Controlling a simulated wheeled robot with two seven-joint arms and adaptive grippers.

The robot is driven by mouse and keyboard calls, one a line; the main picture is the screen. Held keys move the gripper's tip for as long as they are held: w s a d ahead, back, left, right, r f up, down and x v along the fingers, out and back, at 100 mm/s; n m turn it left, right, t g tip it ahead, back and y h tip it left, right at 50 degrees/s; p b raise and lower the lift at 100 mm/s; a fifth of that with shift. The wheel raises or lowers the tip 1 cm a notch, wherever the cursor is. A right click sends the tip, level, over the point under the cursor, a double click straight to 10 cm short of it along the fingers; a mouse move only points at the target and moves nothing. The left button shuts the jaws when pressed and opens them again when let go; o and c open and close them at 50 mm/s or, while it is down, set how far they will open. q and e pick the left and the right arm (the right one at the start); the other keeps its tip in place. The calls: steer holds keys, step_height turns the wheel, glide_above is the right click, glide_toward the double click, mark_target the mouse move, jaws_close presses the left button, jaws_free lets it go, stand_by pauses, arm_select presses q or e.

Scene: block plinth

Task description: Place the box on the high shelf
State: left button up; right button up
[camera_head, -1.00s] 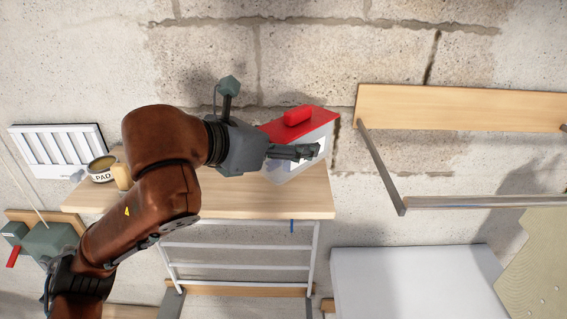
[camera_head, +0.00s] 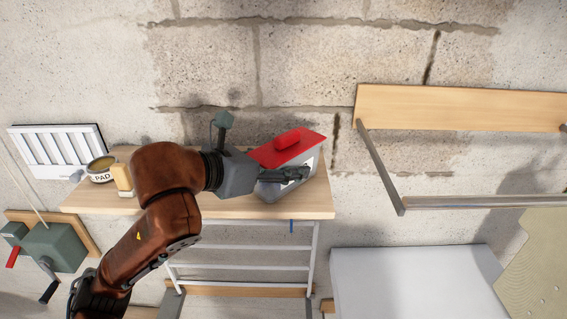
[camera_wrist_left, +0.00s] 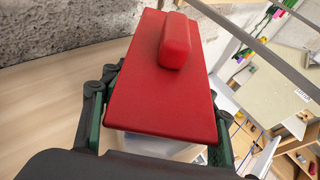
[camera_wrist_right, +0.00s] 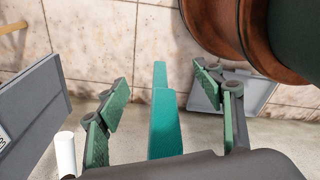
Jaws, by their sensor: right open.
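The box has a pale grey body with a red lid and red handle (camera_head: 287,147); the lid also fills the middle of the left wrist view (camera_wrist_left: 165,95). My left gripper (camera_head: 297,173) has its fingers on opposite sides of the box, below the lid, and is shut on it. The box is at the right end of a wooden shelf (camera_head: 225,205); I cannot tell whether its underside touches the wood. A higher-looking wooden shelf (camera_head: 455,107) with metal brackets is on the wall at right. My right gripper (camera_wrist_right: 162,85) is open, seen only in its wrist view.
A white-topped surface (camera_head: 415,285) and a tan perforated board (camera_head: 535,265) are at lower right. A teal bar (camera_wrist_right: 163,125) shows between the right fingers.

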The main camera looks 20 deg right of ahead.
arm_select(q)
steer(key=o, duration=0.5)
steer(key=shift+c, duration=0.2)
steer(key=shift+r, duration=0.1)
steer(key=shift+s+a+r, duration=0.1)
steer(key=shift+s+a, duration=0.05)
steer(key=shift+a, duration=0.15)
steer(key=b+v, duration=0.4)
steer(key=v, duration=0.6)
steer(key=shift+s+a, duration=0.1)
steer(key=shift+a, duration=0.1)
steer(key=shift+s+a+r, duration=0.2)
steer(key=shift+a+r, duration=0.05)
steer(key=shift+a, duration=0.1)
